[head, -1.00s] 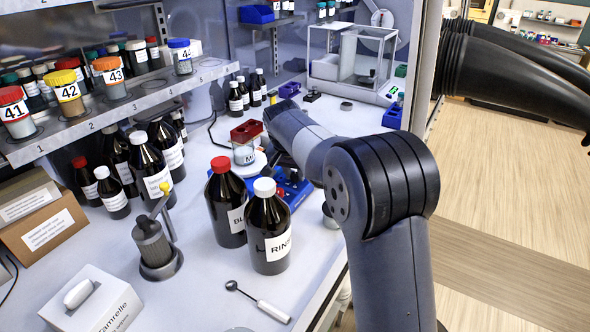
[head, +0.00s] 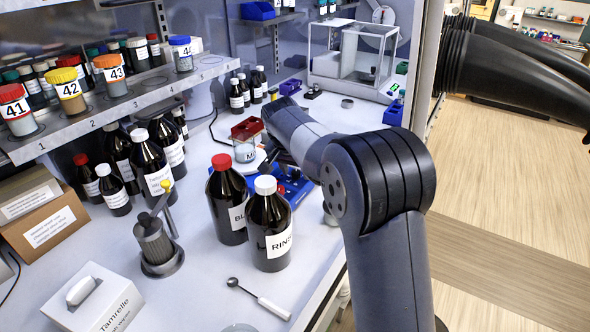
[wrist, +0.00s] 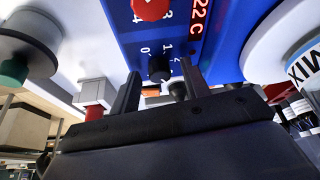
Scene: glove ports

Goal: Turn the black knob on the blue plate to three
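The blue plate (wrist: 215,45) fills the top of the wrist view, with printed digits and a red "22 C" readout. The black knob (wrist: 158,66) is on it, with 0, 1 and 2 printed around its far side; I cannot make out its pointer. My gripper (wrist: 160,73) is open, one finger on each side of the knob in the picture; I cannot tell whether they touch it.
A red knob (wrist: 150,7) is farther along the same plate. A red-capped bottle (head: 226,205) and a white-capped RINSE bottle (head: 269,235) stand in front of the plate. A glass-walled balance (head: 350,60) is behind.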

